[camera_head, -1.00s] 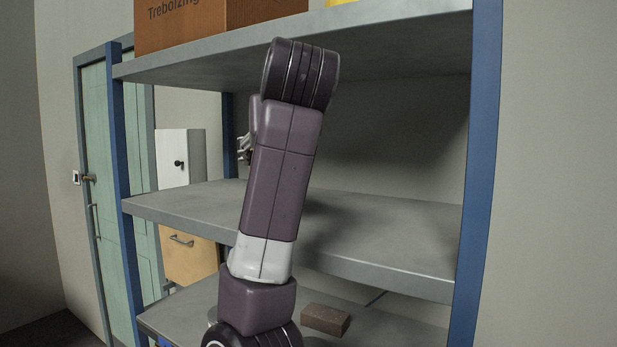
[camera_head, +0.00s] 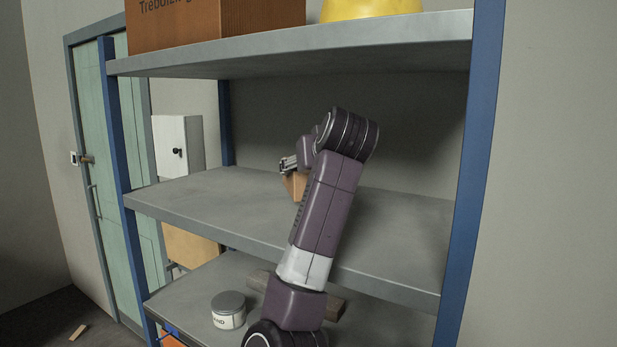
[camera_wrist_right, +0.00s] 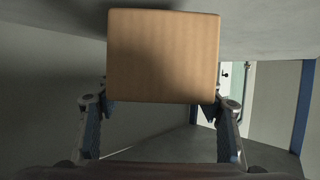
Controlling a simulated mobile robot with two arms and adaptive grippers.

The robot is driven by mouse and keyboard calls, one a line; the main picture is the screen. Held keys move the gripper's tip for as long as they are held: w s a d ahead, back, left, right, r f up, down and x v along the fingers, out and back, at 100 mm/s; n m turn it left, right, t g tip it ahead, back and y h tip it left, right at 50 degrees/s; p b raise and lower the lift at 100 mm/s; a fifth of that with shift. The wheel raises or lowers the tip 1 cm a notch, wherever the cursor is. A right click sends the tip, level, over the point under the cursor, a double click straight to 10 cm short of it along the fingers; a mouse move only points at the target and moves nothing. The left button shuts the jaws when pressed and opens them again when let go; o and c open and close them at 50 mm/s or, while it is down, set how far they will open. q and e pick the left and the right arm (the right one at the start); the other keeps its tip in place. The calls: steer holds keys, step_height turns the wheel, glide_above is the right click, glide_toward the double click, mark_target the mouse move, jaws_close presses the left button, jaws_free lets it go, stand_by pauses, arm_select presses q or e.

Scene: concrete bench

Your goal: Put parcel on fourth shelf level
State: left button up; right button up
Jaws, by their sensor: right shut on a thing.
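The parcel is a small tan cardboard box (camera_head: 295,184), partly hidden by my right arm. My right gripper (camera_head: 289,168) is shut on it, in the bay between the middle shelf board (camera_head: 215,203) and the upper shelf board (camera_head: 330,47). The parcel is close above the middle board; I cannot tell whether it touches. In the right wrist view the parcel (camera_wrist_right: 163,56) sits between the two fingers of the right gripper (camera_wrist_right: 160,103). My left gripper is not in view.
A large brown box (camera_head: 200,20) and a yellow object (camera_head: 370,8) stand on the upper board. A lower board (camera_head: 190,300) carries a round tin (camera_head: 228,310) and a brown block (camera_head: 333,308). Blue posts (camera_head: 478,150) frame the shelf. The middle board looks otherwise clear.

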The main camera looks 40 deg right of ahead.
steer(key=shift+d+f+p, duration=0.2)
steer(key=shift+f+p, duration=0.75)
steer(key=shift+f, duration=0.2)
steer(key=shift+w+d+f, duration=0.1)
steer(key=shift+f, duration=0.2)
steer(key=o, duration=1.6)
